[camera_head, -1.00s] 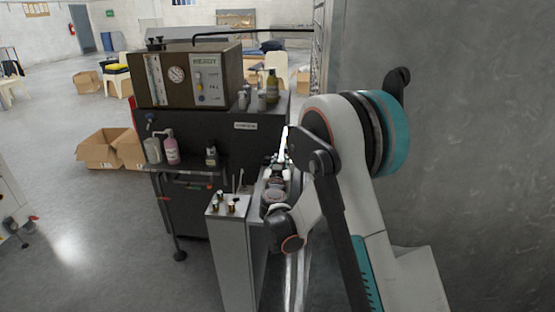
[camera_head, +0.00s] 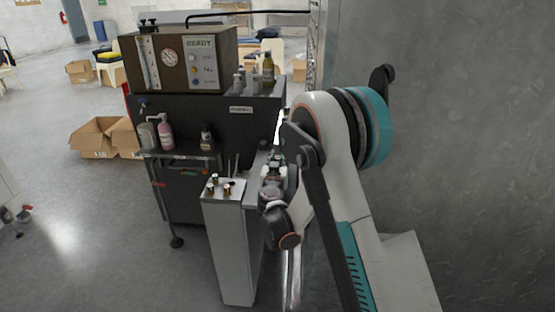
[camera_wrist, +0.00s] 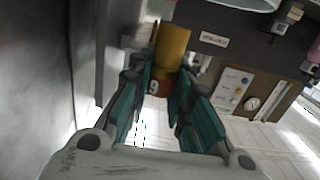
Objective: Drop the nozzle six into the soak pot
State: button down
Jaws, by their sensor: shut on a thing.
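My gripper (camera_wrist: 160,84) is shut on nozzle six (camera_wrist: 172,46), a yellow-orange cylinder. Its dark band bears a pale digit that looks like a 9 in the wrist view, where the scene appears upside down. In the head view my gripper (camera_head: 273,164) is small and partly hidden by my arm, beside the black washer cabinet and behind the narrow grey stand. The nozzle in it cannot be made out there. I cannot pick out the soak pot for certain in either view.
The narrow grey stand (camera_head: 229,245) carries several small nozzles (camera_head: 221,187). The black cabinet (camera_head: 235,130) bears a brown READY panel box (camera_head: 180,60) and bottles. A side shelf (camera_head: 185,153) holds more bottles. A grey wall (camera_head: 460,130) stands close at right. The floor at left is open.

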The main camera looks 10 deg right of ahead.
jog(key=c, duration=1.4)
grip_release()
jog(key=shift+o, duration=0.2)
jog(key=shift+s, duration=0.1)
jog(key=v, duration=1.2)
